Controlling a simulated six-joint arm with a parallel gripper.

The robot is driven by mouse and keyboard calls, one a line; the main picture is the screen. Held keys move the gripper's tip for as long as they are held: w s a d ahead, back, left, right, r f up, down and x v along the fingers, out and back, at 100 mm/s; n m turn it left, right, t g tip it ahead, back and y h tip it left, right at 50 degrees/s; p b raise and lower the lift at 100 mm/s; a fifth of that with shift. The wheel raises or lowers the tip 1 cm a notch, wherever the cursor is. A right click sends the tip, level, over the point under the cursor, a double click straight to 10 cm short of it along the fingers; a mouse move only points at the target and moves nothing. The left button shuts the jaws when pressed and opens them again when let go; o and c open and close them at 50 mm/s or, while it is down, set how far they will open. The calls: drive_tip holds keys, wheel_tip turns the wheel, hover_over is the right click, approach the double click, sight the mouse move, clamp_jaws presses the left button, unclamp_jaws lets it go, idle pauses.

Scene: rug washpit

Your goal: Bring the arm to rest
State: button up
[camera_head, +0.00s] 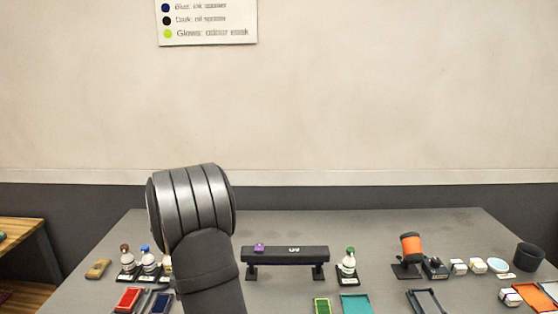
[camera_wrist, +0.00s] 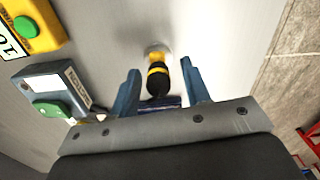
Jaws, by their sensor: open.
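My arm (camera_head: 190,205) rises in front of the table in the head view, its thick grey joint left of the middle. My gripper is out of sight there. In the wrist view my gripper (camera_wrist: 160,67) shows two blue fingers standing well apart. A black and yellow object (camera_wrist: 157,78) with a pale round end shows in the gap between them. Neither finger touches it in the picture; its distance from the fingers is hard to tell.
The grey table (camera_head: 300,222) holds a black raised bar (camera_head: 285,254) with a purple item (camera_head: 259,247), a green-capped bottle (camera_head: 348,264), an orange roll (camera_head: 411,247) and trays.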

wheel_tip(320, 180, up, 4)
drive_tip(key=shift+w+r, duration=0.1)
drive_tip(key=shift+r, duration=0.15)
drive_tip(key=d+r, duration=0.7)
drive_tip(key=d, duration=0.5)
drive_tip(key=a+f+n, duration=0.2)
drive_tip(key=a+n, duration=0.6)
drive_tip(key=a, duration=2.3)
drive_tip(key=shift+w+a+f, duration=0.15)
drive_tip(key=shift+w+a, duration=0.1)
drive_tip(key=shift+a, duration=0.15)
drive_tip(key=w+d+r+m, duration=0.1)
drive_tip(key=d+m, duration=0.1)
drive_tip(key=d, duration=0.7)
drive_tip(key=w+d+r+m, duration=0.1)
drive_tip(key=d+m, duration=0.1)
drive_tip(key=d, duration=0.8)
drive_tip(key=shift+r+m, duration=0.25)
drive_tip(key=shift+m, duration=0.05)
